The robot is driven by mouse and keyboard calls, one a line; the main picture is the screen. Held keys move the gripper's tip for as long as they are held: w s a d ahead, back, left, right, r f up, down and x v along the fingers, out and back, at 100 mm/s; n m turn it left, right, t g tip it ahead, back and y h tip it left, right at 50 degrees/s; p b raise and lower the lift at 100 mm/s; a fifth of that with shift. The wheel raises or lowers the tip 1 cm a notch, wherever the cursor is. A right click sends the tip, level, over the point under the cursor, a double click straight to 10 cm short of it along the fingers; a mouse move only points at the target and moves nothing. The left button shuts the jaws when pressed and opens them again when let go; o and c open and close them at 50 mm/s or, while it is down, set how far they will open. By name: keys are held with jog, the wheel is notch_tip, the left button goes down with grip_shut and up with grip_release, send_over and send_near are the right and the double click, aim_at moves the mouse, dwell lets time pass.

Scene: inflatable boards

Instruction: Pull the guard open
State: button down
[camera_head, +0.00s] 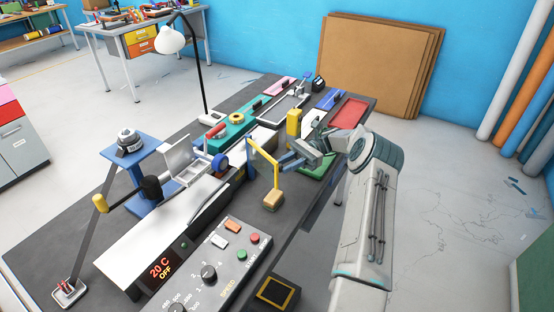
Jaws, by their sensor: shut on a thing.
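The guard (263,154) looks like a thin yellow angled bar on the machine at the middle of the dark bench. The fingertips are small in this view, and the exact contact is partly hidden.
A control panel (218,268) with knobs and buttons is at the near end. A blue stand (126,157), an open grey box (186,160) and a lamp (171,40) are to the left. Coloured trays, such as a red one (349,113), fill the far end.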

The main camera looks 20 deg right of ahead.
jog(key=shift+w+d+r, duration=0.15)
dwell(0.3)
jog(key=c, duration=1.2)
grip_release()
jog(key=shift+s+d+r+p, duration=0.2)
jog(key=shift+s+d+r, duration=1.2)
jog(key=shift+r, duration=0.4)
jog(key=shift+s+d+r+p, duration=0.25)
jog(key=shift+s+d+r, duration=1.15)
jog(key=shift+r, duration=0.45)
jog(key=shift+s+d+r+p, duration=0.2)
jog(key=shift+s+d+r, duration=1.15)
jog(key=shift+r, duration=0.45)
jog(key=shift+w+d, duration=0.1)
